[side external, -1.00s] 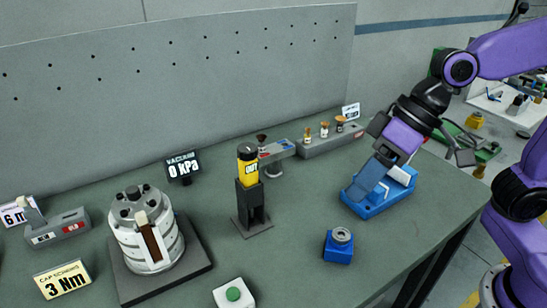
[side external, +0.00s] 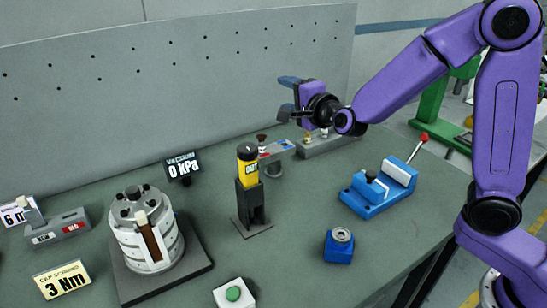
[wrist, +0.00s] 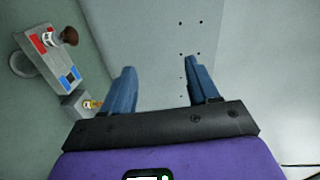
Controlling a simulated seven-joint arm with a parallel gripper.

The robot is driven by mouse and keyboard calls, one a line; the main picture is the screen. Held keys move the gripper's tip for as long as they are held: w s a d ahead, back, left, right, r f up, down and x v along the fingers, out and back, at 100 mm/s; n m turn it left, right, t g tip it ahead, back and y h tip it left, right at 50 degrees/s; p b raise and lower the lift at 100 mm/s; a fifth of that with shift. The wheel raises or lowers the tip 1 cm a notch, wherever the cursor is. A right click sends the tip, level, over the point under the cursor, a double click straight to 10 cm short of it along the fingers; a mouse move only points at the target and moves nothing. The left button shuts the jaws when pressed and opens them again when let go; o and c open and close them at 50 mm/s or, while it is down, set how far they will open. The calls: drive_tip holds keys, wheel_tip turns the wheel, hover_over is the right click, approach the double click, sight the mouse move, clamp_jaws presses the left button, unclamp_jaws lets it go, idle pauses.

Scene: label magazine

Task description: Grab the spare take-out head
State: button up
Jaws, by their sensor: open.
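A grey rack (side external: 328,142) at the back of the bench holds small brass-coloured heads, partly hidden behind my wrist. One brass head (wrist: 92,104) shows in the wrist view, left of my left finger. Beside the rack, a stand with red and blue patches (side external: 275,149) carries a dark-brown cup (side external: 261,138); this cup also shows at upper left in the wrist view (wrist: 70,36). I cannot tell which piece is the spare take-out head. My gripper (side external: 287,97) is open and empty, pointing left above the rack; its two blue fingers (wrist: 160,85) show apart.
A black-and-yellow cylinder marked OUT (side external: 248,166) stands mid-bench. A blue vise (side external: 378,192), a small blue block (side external: 339,249) and a round grey machine (side external: 146,235) stand nearer. The perforated back panel (side external: 180,85) rises close behind my gripper.

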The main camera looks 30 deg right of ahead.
drive_tip(key=d+m+h, duration=0.3)
drive_tip(key=d+h, duration=0.1)
hover_over(290, 151)
drive_tip(key=s, duration=0.5)
wheel_tip(290, 151, down, 12)
drive_tip(key=shift+t+y, duration=0.4)
drive_tip(key=shift+w+a+f, duration=0.1)
drive_tip(key=shift+a+f, duration=0.1)
drive_tip(key=shift+f, duration=1.8)
drive_tip(key=shift+w+a+f, duration=0.1)
drive_tip(key=shift+a+f, duration=0.1)
drive_tip(key=shift+f, duration=1.8)
drive_tip(key=shift+w+d+f, duration=0.1)
drive_tip(key=shift+w+f, duration=0.1)
drive_tip(key=shift+w+d, duration=0.2)
drive_tip(key=shift+w, duration=0.95)
drive_tip(key=shift+w+d, duration=0.2)
drive_tip(key=shift+w, duration=0.95)
drive_tip(key=shift+r, duration=0.15)
clamp_jaws()
